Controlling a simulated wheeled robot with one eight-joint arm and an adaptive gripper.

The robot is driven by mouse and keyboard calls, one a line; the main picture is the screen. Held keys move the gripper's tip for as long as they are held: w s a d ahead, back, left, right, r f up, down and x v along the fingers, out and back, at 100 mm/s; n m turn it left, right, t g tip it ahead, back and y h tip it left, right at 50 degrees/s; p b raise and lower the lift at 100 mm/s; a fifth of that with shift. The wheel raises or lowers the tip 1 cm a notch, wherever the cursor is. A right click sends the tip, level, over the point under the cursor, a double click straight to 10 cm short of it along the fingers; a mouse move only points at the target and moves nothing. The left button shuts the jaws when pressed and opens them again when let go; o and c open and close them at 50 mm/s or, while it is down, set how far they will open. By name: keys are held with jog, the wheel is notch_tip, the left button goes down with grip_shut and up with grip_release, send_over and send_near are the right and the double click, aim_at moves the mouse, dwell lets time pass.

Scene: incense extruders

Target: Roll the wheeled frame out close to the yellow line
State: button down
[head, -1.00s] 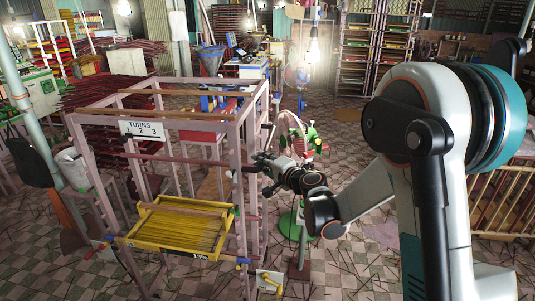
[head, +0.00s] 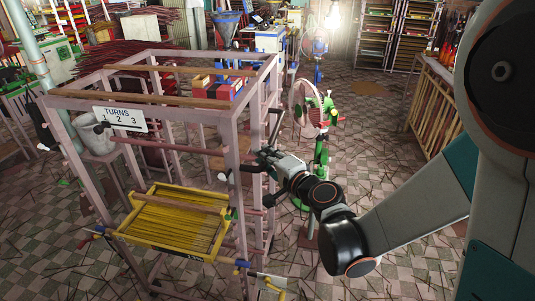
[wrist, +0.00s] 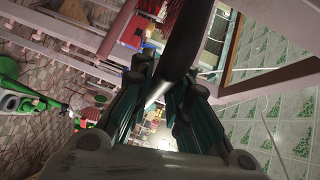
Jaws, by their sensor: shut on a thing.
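The wheeled frame (head: 230,152) is a tall pinkish open rack in the left half of the head view. It carries a sign (head: 121,119) reading TURNS 1 2 3 and a yellow tray of thin sticks (head: 176,222). My gripper (head: 262,163) is at the frame's right side, shut on a dark handle beside the upright. In the wrist view the dark curved handle (wrist: 186,38) passes between my gripper's fingers (wrist: 160,95). The frame's wheels cannot be made out. I cannot make out the yellow line in either view.
A green-based fan (head: 315,115) stands behind my gripper, right of the frame. A slatted wooden rack (head: 435,105) is at the right.

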jog(key=c, duration=1.5)
grip_release()
jog(key=shift+c, duration=0.2)
jog(key=v, duration=1.2)
jog(key=s+d+n+g+h, duration=0.7)
jog(key=s+d+n, duration=0.3)
jog(key=s, duration=0.5)
jog(key=shift+s+d+f+h, duration=0.4)
jog(key=shift+d+f+h, duration=0.15)
jog(key=shift+d, duration=0.3)
